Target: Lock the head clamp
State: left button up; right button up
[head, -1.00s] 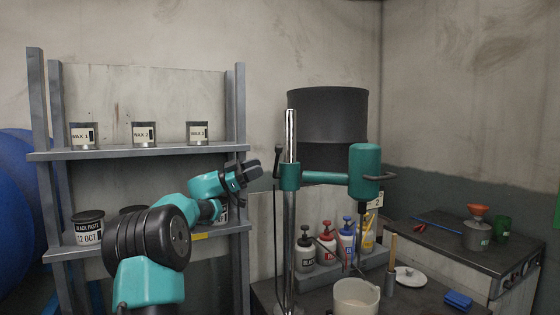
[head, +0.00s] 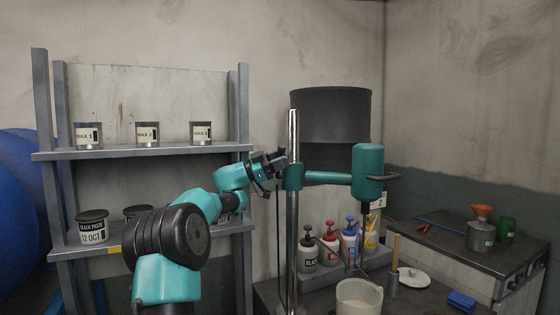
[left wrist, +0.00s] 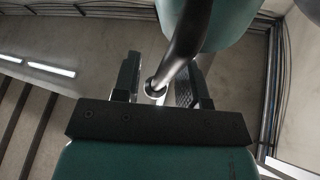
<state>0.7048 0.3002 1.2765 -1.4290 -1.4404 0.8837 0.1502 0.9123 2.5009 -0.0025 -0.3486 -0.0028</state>
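The head clamp (head: 293,177) is a teal collar around the upright metal post (head: 293,128). A teal bar runs right from it to the mixer head (head: 367,165). My left gripper (head: 277,158) is at the clamp's upper left, by its dark lever. In the left wrist view the lever (left wrist: 186,45) comes down between the two open fingers (left wrist: 160,82). Its end, with a pale ring, lies between them, nearer the left finger. I cannot tell whether it touches a finger. The clamp's teal body (left wrist: 230,25) fills the top there. My right gripper is not in view.
A shelf (head: 150,152) with wax tins and paste cans stands left of the post. Below the mixer head are a pale pot (head: 358,298) and a rack of pump bottles (head: 330,248). A bench (head: 455,240) stands at the right.

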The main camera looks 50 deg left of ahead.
pick_arm(q)
grip_shut()
dwell(0.3)
jog(key=shift+r, duration=0.1)
jog(key=shift+d, duration=0.1)
